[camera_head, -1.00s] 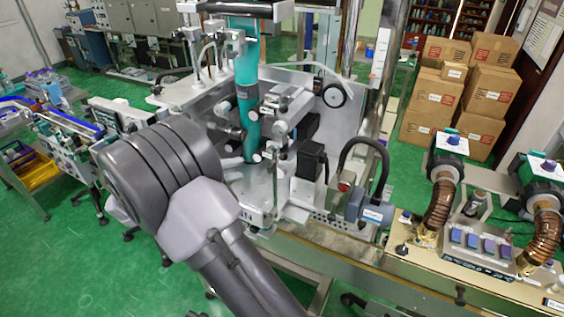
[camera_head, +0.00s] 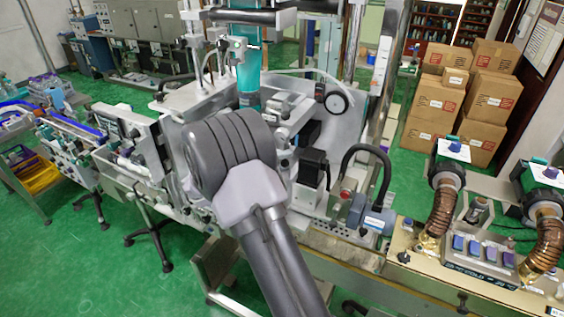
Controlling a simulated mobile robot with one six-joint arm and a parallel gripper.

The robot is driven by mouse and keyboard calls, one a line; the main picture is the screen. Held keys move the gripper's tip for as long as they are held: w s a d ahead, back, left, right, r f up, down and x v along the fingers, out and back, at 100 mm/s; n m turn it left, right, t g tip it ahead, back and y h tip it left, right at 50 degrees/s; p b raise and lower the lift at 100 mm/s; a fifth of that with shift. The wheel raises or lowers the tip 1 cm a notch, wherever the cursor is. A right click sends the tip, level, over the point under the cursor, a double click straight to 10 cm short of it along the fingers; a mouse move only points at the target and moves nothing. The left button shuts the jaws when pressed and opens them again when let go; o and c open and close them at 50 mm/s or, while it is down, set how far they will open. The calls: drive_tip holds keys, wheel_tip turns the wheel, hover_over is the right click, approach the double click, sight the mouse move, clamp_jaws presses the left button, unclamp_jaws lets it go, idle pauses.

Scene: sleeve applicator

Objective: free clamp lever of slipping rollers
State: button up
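The sleeve applicator (camera_head: 345,125) stands in the middle of the view, with grey plates and a round black-rimmed dial (camera_head: 336,101). A teal sleeve tube (camera_head: 248,85) runs down its centre; its lower part is hidden behind my arm. The small grey and black parts (camera_head: 290,115) right of the tube are too small to tell apart as rollers or a clamp lever. My dark grey arm joint covers the lower front of the machine. My gripper is not visible.
Right of the machine, a bench (camera_head: 425,265) carries a control box (camera_head: 478,262) and brown hoses (camera_head: 440,215). A grey motor (camera_head: 375,215) with a black hose stands by the machine. Cardboard boxes (camera_head: 435,105) are stacked behind. Green floor (camera_head: 115,250) is open at lower left.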

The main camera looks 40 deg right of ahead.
clamp_jaws()
